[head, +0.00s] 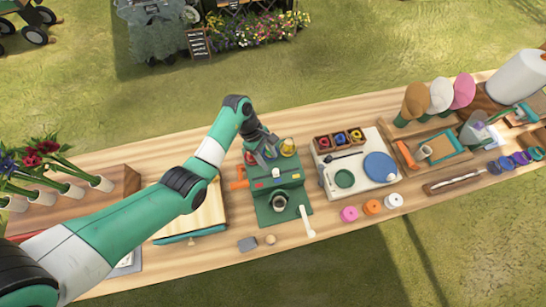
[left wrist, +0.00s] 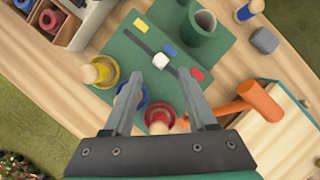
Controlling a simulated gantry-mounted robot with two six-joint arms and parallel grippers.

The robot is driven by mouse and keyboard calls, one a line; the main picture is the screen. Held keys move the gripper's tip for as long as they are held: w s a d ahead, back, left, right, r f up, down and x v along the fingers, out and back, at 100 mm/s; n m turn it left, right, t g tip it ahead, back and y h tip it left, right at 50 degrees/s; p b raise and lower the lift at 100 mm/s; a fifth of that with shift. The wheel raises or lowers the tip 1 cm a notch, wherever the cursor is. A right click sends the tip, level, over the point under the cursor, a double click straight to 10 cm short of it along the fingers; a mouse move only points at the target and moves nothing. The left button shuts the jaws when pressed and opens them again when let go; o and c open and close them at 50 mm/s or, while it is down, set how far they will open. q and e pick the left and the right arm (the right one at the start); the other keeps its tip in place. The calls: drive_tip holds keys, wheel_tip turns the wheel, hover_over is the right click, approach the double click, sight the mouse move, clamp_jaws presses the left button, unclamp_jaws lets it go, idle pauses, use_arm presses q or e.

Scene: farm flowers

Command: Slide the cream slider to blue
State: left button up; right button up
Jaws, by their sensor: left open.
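The cream slider (left wrist: 160,60) is a small pale knob on a dark slot in the green panel (left wrist: 125,60). It stands right beside the blue mark (left wrist: 169,49), the middle one of three. The yellow mark (left wrist: 140,25) lies toward one end of the slot and the red mark (left wrist: 197,73) toward the other. In the head view the slider (head: 276,172) is small, on top of the green stand (head: 268,211). My left gripper (left wrist: 160,87) is open and empty, its fingertips apart from the slider on either side. The gripper (head: 268,148) is at the stand's back edge.
Yellow (left wrist: 104,71), blue and red (left wrist: 160,116) round pieces with wooden knobs sit by the fingers. A white board (head: 350,160) stands right of the stand.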

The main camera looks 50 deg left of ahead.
use_arm(q)
drive_tip(key=v, duration=0.5)
drive_tip(key=shift+s+a+r+p, duration=0.1)
drive_tip(key=shift+a+r+p, duration=0.1)
drive_tip(key=shift+r+p, duration=0.15)
